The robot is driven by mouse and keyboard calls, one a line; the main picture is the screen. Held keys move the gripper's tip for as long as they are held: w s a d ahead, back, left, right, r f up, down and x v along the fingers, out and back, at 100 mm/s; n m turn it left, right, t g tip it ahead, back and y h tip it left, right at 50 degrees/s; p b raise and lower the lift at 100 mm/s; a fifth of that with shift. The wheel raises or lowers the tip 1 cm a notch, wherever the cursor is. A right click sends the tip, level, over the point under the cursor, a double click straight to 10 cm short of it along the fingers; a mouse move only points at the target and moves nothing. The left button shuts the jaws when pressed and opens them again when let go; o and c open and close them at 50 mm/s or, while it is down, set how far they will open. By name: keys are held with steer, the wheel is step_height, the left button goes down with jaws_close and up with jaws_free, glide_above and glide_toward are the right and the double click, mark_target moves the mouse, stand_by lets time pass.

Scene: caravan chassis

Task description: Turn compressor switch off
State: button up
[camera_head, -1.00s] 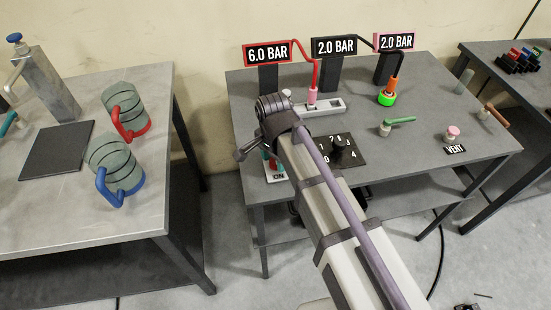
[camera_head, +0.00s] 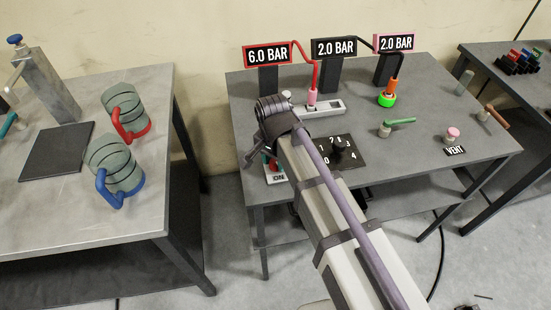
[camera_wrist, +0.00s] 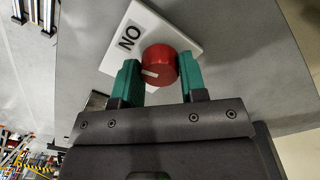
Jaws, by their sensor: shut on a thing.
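The compressor switch is a round red knob (camera_wrist: 160,63) on a white plate (camera_wrist: 182,32) with a black-on-white ON label (camera_wrist: 130,39). A pale mark shows on the knob's left side in the wrist view. My gripper (camera_wrist: 160,76) has its two green fingers on either side of the knob and is shut on it. In the head view, my gripper (camera_head: 268,162) is at the front left of the middle table, and my arm hides most of the switch. The ON label (camera_head: 278,177) shows beneath the fingers there.
A dial (camera_head: 342,152) with numbers is just right of my arm. Gauge signs reading 6.0 BAR (camera_head: 267,54) and 2.0 BAR (camera_head: 334,48) stand behind. A green-handled valve (camera_head: 398,123) and a pink VENT button (camera_head: 452,135) are further right. A gap separates the left table (camera_head: 150,190).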

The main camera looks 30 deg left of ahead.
steer(key=n, duration=0.4)
steer(key=shift+n, duration=0.3)
steer(key=n, duration=0.3)
steer(key=shift+n, duration=0.3)
steer(key=n, duration=0.3)
steer(key=shift+n, duration=2.1)
steer(key=o, duration=0.9)
